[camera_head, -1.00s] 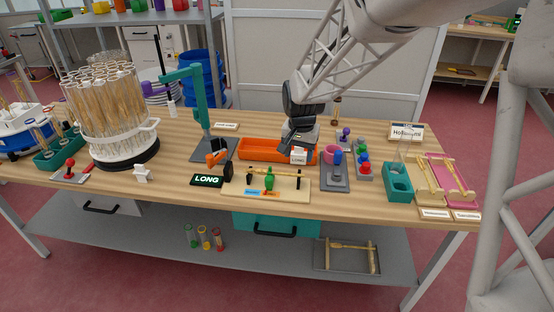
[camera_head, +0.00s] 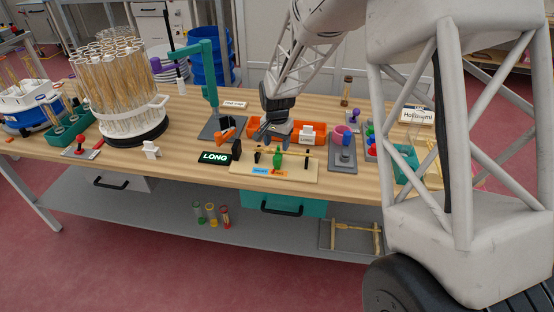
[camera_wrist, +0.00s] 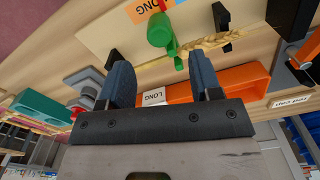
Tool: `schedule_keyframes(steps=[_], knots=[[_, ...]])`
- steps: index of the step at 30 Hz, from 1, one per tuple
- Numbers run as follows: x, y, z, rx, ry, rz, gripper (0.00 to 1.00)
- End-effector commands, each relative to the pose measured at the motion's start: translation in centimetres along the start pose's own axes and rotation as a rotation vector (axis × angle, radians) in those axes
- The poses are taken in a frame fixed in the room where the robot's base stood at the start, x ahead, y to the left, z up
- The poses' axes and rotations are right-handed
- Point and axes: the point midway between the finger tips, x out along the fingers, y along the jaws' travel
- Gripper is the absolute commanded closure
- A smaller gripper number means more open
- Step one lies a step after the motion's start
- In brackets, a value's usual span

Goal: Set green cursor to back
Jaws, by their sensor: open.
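The green cursor (camera_head: 278,160) stands upright at the middle of a pale measuring board (camera_head: 305,175) with blue and orange labels. In the wrist view the cursor (camera_wrist: 158,30) shows beyond my fingertips, with a wheat ear (camera_wrist: 205,42) stretched past it between black posts (camera_wrist: 222,17). My gripper (camera_head: 270,135) is above the left part of the orange tray (camera_head: 290,134), behind the board. In the wrist view my gripper (camera_wrist: 161,62) has its two fingers apart with nothing between them. The cursor lies ahead, roughly between the finger lines, and apart from them.
The white LONG tag (camera_head: 306,134) is on the orange tray. The front table edge is clear.

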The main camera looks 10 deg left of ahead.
Motion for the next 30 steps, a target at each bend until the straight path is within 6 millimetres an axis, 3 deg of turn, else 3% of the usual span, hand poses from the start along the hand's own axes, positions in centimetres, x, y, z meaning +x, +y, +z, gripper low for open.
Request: schedule_keyframes(steps=[11, 30], knots=[[1.0, 0.1, 0.0, 0.000, -0.001, 0.001, 0.42], [7.3, 0.1, 0.0, 0.000, -0.001, 0.001, 0.42]])
